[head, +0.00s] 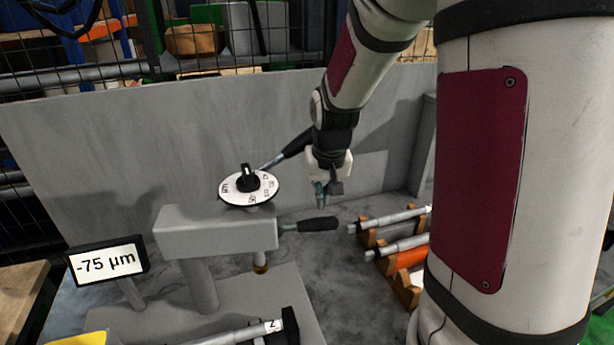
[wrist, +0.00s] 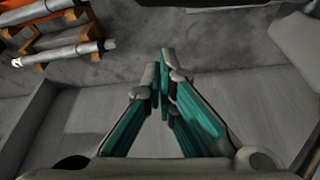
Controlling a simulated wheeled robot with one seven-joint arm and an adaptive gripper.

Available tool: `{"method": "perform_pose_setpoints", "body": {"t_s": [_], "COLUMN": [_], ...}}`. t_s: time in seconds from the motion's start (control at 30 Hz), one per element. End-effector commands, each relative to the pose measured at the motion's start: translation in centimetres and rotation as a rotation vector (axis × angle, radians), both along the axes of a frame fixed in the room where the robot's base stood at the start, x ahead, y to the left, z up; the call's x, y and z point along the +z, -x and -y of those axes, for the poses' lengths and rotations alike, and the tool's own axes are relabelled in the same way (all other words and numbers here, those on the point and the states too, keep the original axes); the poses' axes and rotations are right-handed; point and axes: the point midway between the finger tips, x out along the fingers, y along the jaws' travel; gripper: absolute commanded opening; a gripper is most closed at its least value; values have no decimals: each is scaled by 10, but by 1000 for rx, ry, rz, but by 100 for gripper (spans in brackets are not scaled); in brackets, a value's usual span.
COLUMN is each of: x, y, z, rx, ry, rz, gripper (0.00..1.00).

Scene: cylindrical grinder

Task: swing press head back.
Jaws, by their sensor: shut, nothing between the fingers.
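The press head is a grey block (head: 212,232) on a post, in the left-centre of the head view. A round white dial with a black knob (head: 248,183) sits on top of it. A black handle (head: 312,225) sticks out from its right side. A second black-gripped lever (head: 291,147) slants up behind the dial. My gripper (head: 322,198) hangs above and behind the side handle, pointing down, apart from it in the picture. In the wrist view its teal fingers (wrist: 166,62) meet at the tips with nothing between them. The handle is not clearly visible there.
A display (head: 107,262) reading -75 µm stands left. A shaft marked 2 (head: 240,333) lies in front of the head. Shafts on an orange-brown rack (head: 376,242) lie right; the rack shows in the wrist view (wrist: 83,18). A grey wall (head: 110,135) closes the back.

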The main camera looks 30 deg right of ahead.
Motion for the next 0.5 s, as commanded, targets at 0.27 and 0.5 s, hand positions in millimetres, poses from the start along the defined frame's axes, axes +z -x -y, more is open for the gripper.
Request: {"method": "perform_pose_setpoints", "body": {"t_s": [0.27,0.5], "x": [-1,1], "y": [23,33], "z": [-8,-13], "rx": [0,1], "ry": [-1,-1], "rz": [1,0], "gripper": [0,0]}}
